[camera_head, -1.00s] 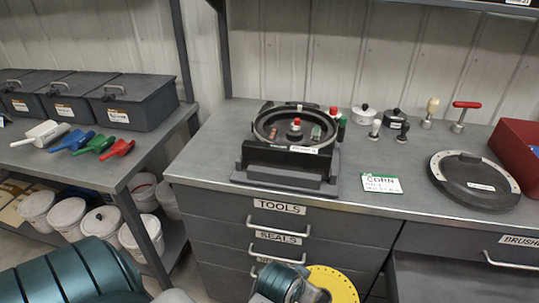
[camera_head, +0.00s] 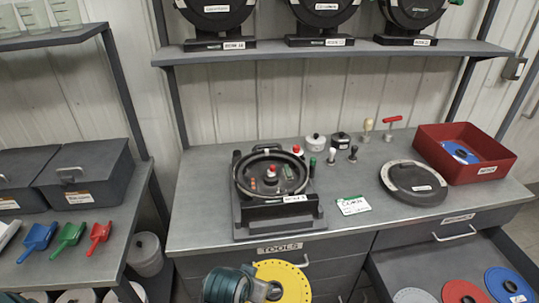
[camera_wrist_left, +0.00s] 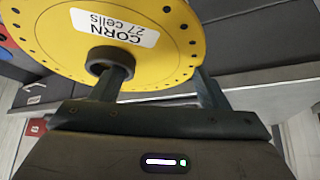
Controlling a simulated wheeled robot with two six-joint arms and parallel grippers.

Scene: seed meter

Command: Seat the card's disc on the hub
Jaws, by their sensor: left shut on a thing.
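The yellow disc (camera_head: 283,283) is at the bottom of the head view, in front of the bench. In the left wrist view the disc (camera_wrist_left: 165,65) has a label reading CORN 27 cells and holes around its rim. My left gripper (camera_head: 257,287) is shut on it; one finger is at the disc's central collar (camera_wrist_left: 106,60), the other by its rim. The seed meter (camera_head: 238,205) stands open on the bench, with the hub (camera_head: 270,180) and a red-topped part inside its ring. The card (camera_head: 354,208) reading CORN lies right of the meter. My right gripper is out of view.
A round dark lid (camera_head: 413,186) lies right of the card, and a red bin (camera_head: 490,172) holds a blue disc. Small knobs and tools stand behind. An open drawer (camera_head: 392,270) at lower right holds grey, red and blue discs. A shelf (camera_head: 300,53) crosses above.

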